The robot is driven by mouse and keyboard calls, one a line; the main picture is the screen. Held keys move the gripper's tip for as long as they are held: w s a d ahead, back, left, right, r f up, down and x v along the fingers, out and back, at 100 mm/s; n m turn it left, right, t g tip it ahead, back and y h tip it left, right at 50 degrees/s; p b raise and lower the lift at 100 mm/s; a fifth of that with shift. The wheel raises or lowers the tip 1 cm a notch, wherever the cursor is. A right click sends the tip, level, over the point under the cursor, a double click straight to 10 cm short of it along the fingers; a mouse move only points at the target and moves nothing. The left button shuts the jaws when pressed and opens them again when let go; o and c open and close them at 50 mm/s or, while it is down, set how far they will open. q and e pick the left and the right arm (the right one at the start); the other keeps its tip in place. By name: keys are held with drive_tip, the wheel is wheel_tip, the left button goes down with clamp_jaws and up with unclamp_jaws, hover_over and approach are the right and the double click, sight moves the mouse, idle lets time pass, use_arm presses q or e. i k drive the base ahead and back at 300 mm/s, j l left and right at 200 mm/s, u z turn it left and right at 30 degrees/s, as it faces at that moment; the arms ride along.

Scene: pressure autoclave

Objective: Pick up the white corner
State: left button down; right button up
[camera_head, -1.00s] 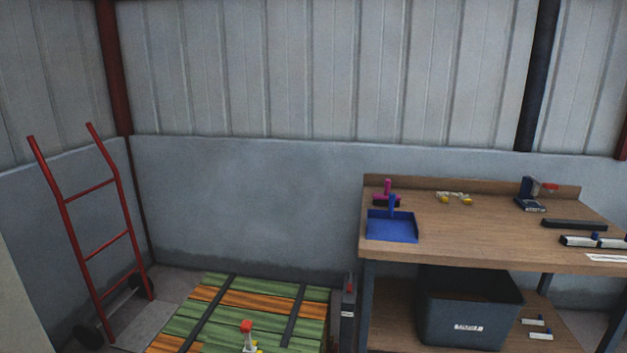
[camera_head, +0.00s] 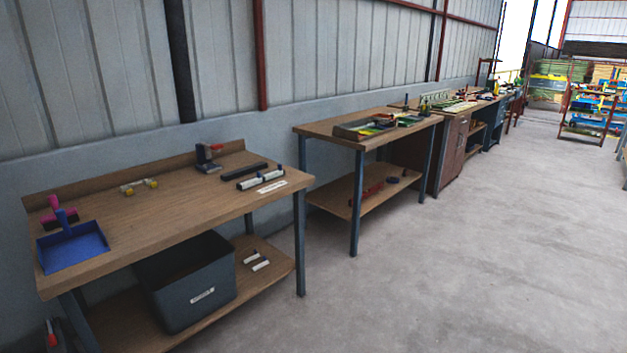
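I cannot make out with certainty which thing is the white corner. Small white pieces with dark ends (camera_head: 256,261) lie on the lower shelf of the near workbench (camera_head: 180,214). Long white and dark pieces (camera_head: 261,181) lie on the bench top near its right end, behind a flat white strip (camera_head: 268,188). A small white and yellow item (camera_head: 139,186) lies near the back of the top. Neither of my grippers is in view.
A blue dustpan (camera_head: 74,248), a clamp-like tool (camera_head: 208,157) and a black bar (camera_head: 245,171) are on the bench. A dark bin (camera_head: 190,290) stands on its lower shelf. A second bench (camera_head: 325,129) stands beyond. The concrete floor (camera_head: 450,260) at right is open.

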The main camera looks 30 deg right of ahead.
sight(257, 180)
drive_tip(key=z, duration=0.55)
drive_tip(key=u, duration=1.9)
drive_tip(key=z, duration=1.8)
drive_tip(key=i+l+u, duration=0.15)
drive_tip(key=u, duration=0.3)
drive_tip(key=i+l+u, duration=0.2)
drive_tip(key=u, duration=0.25)
